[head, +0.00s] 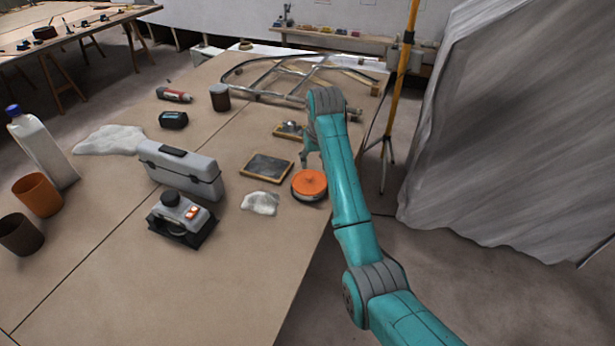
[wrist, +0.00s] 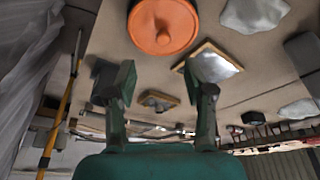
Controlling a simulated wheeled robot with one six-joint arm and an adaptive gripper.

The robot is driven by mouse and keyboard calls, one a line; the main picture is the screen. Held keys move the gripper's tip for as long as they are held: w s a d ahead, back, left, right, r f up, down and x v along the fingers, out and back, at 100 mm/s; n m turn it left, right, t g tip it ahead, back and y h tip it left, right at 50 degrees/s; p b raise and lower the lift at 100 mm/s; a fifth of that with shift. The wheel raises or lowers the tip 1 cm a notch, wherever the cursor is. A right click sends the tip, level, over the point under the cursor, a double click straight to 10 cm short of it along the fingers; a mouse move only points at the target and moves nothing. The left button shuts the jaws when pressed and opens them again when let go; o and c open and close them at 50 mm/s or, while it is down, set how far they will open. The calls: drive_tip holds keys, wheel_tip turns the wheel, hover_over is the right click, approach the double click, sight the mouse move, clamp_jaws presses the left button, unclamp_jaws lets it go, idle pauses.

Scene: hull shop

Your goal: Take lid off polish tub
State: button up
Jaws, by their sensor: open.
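The polish tub (head: 309,195) stands on the table near its right edge. Its orange lid (head: 310,182) is on top, with a small knob in the middle. The lid also shows in the wrist view (wrist: 163,25) at the top, just beyond the fingertips, partly cut off by the frame. My gripper (head: 306,158) is just behind the tub in the head view, partly hidden by my arm. In the wrist view its two fingers (wrist: 160,82) are spread wide with nothing between them. It is apart from the lid.
A dark framed slate (head: 267,167) and a white cloth (head: 261,203) lie left of the tub. A small wooden-framed tray (head: 288,131) is behind. A sander (head: 181,218) and a grey case (head: 181,172) stand further left. The table front is bare.

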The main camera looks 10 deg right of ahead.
hover_over(310, 177)
drive_tip(key=s, duration=0.2)
drive_tip(key=f, duration=0.4)
drive_tip(key=shift+d+f, duration=0.1)
drive_tip(key=shift+d, duration=0.1)
drive_tip(key=shift+w+a+x, duration=0.1)
drive_tip(key=shift+x, duration=1.25)
drive_tip(key=shift+w+a+x, duration=0.1)
drive_tip(key=shift+w+x, duration=0.05)
drive_tip(key=shift+x, duration=1.25)
clamp_jaws()
